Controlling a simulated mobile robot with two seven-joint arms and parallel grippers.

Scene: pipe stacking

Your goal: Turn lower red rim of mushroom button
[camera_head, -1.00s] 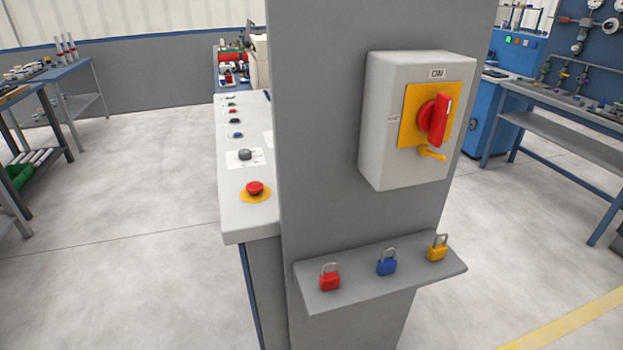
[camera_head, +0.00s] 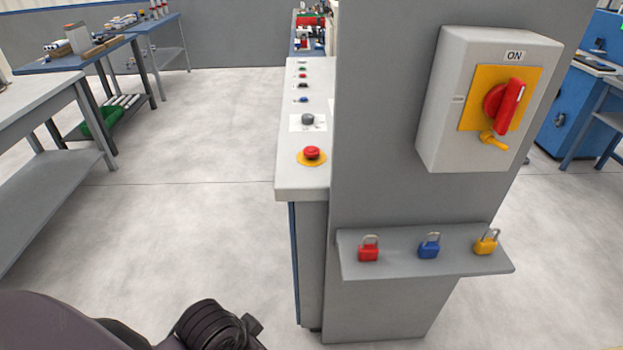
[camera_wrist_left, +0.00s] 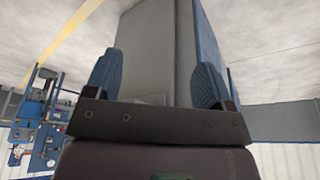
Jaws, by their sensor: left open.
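The red mushroom button (camera_head: 312,153) sits on a yellow round plate at the near end of the light grey control panel (camera_head: 288,181). Its lower red rim shows just above the yellow plate. In the left wrist view my left gripper (camera_wrist_left: 155,75) is open, its two blue fingers apart with nothing held between them. The grey cabinet (camera_wrist_left: 150,45) lies beyond the fingers. In the head view only dark parts of my arm show at the bottom left, well below and apart from the button. My right gripper is not in view.
A grey post (camera_head: 385,120) stands right of the panel, with a switch box (camera_head: 440,100) and a shelf (camera_head: 430,262) holding red, blue and yellow padlocks. Several other buttons line the panel behind. A table (camera_head: 50,100) stands at the left. The floor between is clear.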

